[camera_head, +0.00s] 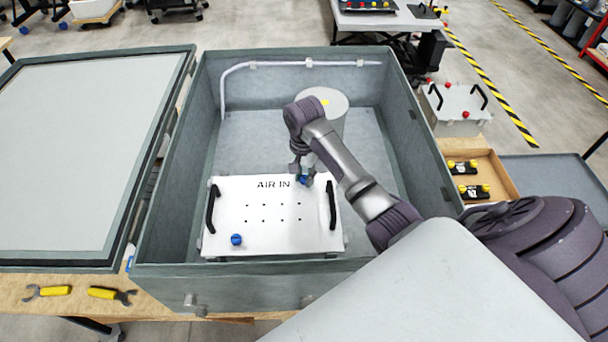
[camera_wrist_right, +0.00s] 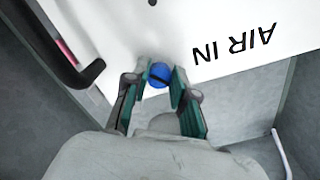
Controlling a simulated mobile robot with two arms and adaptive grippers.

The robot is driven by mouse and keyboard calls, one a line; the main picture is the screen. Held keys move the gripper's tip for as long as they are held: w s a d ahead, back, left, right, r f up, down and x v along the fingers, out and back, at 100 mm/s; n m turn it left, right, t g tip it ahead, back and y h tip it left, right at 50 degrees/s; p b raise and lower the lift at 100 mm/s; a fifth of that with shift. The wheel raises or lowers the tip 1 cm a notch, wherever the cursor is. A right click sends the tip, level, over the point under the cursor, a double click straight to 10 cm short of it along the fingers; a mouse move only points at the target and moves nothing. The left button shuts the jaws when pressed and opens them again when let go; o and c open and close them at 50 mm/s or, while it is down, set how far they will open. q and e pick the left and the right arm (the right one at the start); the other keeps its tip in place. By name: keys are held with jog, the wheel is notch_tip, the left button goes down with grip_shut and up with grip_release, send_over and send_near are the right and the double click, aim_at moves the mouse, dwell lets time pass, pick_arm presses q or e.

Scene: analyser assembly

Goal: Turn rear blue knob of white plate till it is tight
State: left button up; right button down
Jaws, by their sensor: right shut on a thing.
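The white plate (camera_head: 270,218) marked AIR IN lies inside the grey box, with a black handle at each side. The rear blue knob (camera_head: 304,180) is at the plate's far right corner, partly hidden by my right gripper (camera_head: 300,172). In the right wrist view the blue knob (camera_wrist_right: 159,75) sits between the fingertips of my right gripper (camera_wrist_right: 157,82), which is shut on it. The knob is on the plate's edge near the lettering. A front blue knob (camera_head: 236,239) is at the plate's near left corner. My left gripper is not in view.
The grey box walls (camera_head: 168,190) surround the plate. A white cylinder (camera_head: 328,105) stands behind my right gripper, and a pale pipe (camera_head: 270,65) runs along the back wall. The box lid (camera_head: 85,150) lies at left. Yellow-handled tools (camera_head: 108,294) lie at the front left.

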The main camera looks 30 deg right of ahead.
jog(key=m, duration=0.4)
jog(key=shift+w+r+m, duration=0.25)
jog(key=shift+r+m, duration=0.05)
jog(key=m, duration=0.4)
jog(key=shift+m, duration=0.3)
jog(key=m, duration=0.4)
jog(key=shift+w+d+m, duration=0.1)
jog(key=shift+m, duration=2.3)
jog(key=shift+d, duration=0.1)
jog(key=c, duration=1)
grip_release()
jog(key=shift+c, duration=0.2)
jog(key=shift+o, duration=0.5)
jog(key=shift+s+f, duration=0.1)
jog(key=shift+s, duration=0.1)
